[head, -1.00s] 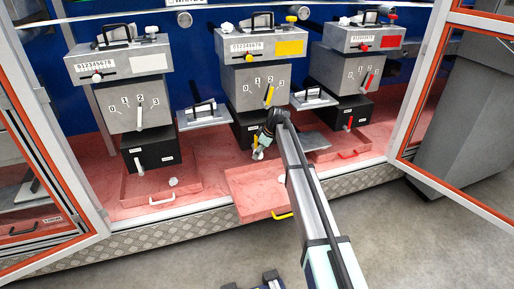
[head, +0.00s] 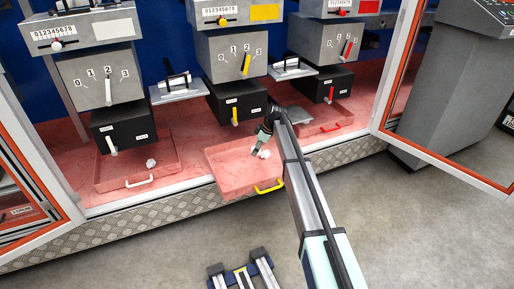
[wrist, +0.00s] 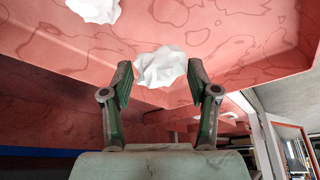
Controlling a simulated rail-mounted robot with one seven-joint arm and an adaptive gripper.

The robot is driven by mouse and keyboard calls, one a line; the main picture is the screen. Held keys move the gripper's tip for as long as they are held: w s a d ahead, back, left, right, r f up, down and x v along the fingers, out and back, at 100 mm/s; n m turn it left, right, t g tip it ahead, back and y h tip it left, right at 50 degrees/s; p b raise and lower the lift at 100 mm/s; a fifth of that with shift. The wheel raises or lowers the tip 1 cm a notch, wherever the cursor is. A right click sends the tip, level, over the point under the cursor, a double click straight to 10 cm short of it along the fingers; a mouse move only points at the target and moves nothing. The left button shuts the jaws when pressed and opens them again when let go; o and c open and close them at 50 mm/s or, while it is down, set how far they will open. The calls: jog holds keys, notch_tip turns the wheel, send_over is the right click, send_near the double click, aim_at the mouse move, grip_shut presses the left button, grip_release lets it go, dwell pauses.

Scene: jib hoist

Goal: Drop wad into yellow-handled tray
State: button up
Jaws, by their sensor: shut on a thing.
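The yellow-handled tray (head: 232,177) is a shallow red tray pulled out in the middle of the bench, its yellow handle at the front. My gripper (head: 257,154) is over this tray, pointing down. In the wrist view, my gripper (wrist: 160,76) is shut on a crumpled white wad (wrist: 160,68), with a finger on each side of it. A second white wad (wrist: 95,9) lies on a red surface at the top left of that view. A white wad (head: 264,153) also shows beside my fingertips in the head view; I cannot tell which of the two it is.
A white-handled tray (head: 113,178) with a white wad (head: 151,163) in it is on the left. A red-handled tray (head: 340,119) is at the right. Black boxes with levers stand behind the trays. Open cabinet doors flank the bench.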

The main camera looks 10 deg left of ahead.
jog(key=shift+f+b, duration=0.65)
jog(key=shift+f, duration=0.65)
jog(key=o, duration=0.9)
jog(key=shift+o, duration=0.2)
jog(key=shift+r, duration=0.1)
jog(key=v, duration=1.2)
jog(key=shift+a, duration=0.1)
